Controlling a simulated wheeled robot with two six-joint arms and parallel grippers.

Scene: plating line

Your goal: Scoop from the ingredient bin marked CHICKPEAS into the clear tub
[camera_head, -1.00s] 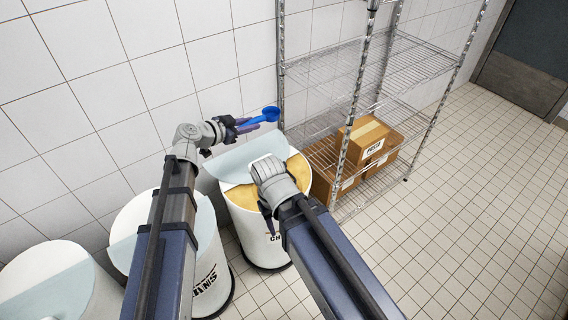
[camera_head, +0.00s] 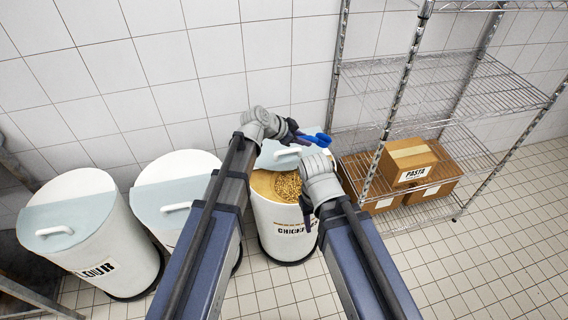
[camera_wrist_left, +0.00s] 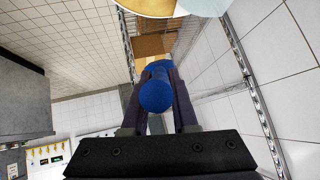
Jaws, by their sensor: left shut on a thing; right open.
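The white CHICKPEAS bin (camera_head: 283,238) stands in the middle of the head view, its lid (camera_head: 272,157) raised at the back and tan chickpeas (camera_head: 272,184) showing inside. My left gripper (camera_head: 300,136) is shut on a blue scoop (camera_head: 320,139), held above the back right of the bin. In the left wrist view the scoop (camera_wrist_left: 156,95) sits between the fingers, its round handle end towards the camera. My right gripper (camera_head: 306,210) hangs at the bin's front right rim, open, with its fingers pointing down. I do not see the clear tub in any view.
Two closed white bins stand to the left, one marked FLOUR (camera_head: 95,240) and one (camera_head: 178,190) with its label hidden by my arm. A wire rack (camera_head: 425,95) with cardboard boxes, one marked PASTA (camera_head: 408,160), stands to the right. The floor at right is clear.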

